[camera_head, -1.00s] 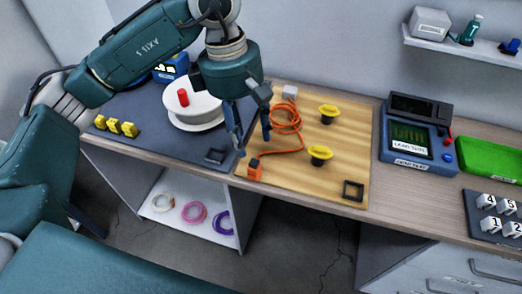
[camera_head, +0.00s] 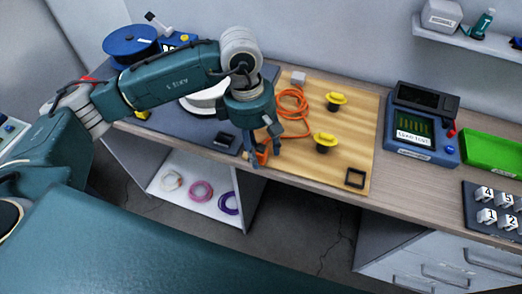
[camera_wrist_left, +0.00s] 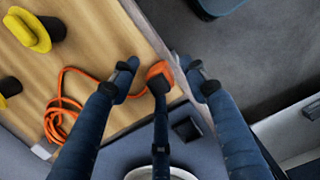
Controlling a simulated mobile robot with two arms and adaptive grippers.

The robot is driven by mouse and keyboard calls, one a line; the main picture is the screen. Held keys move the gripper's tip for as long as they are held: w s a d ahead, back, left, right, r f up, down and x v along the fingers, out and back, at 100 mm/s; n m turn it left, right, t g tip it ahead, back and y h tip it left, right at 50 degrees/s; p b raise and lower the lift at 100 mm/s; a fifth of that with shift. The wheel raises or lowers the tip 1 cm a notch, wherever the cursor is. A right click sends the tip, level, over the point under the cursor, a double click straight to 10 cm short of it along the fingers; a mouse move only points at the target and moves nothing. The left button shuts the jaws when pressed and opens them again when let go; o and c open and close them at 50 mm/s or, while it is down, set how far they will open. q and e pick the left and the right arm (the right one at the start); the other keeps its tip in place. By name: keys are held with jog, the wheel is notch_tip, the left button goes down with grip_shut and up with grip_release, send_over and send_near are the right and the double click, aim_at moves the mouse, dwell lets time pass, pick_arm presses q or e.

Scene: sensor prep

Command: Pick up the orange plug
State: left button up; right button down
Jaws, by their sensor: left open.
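The orange plug (camera_head: 263,157) is at the front left edge of the wooden board (camera_head: 352,125), with its orange cable (camera_head: 291,103) coiled behind it. My left gripper (camera_head: 265,153) is over the plug, fingers pointing down, and partly hides it. In the left wrist view the orange plug (camera_wrist_left: 160,71) sits between the spread fingers of the left gripper (camera_wrist_left: 160,74). Gaps show between the plug and the two side fingers; the middle finger appears close to it, and contact cannot be told. My right gripper is not in view.
Two yellow knobs (camera_head: 326,141) and a black square frame (camera_head: 355,178) are on the board. A dark square piece (camera_head: 227,141) lies left of the plug on the grey mat. A blue tester (camera_head: 420,130) stands to the right. The bench's front edge is close to the plug.

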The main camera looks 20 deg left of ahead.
pick_arm(q)
grip_shut()
jog(key=shift+w+r, duration=0.1)
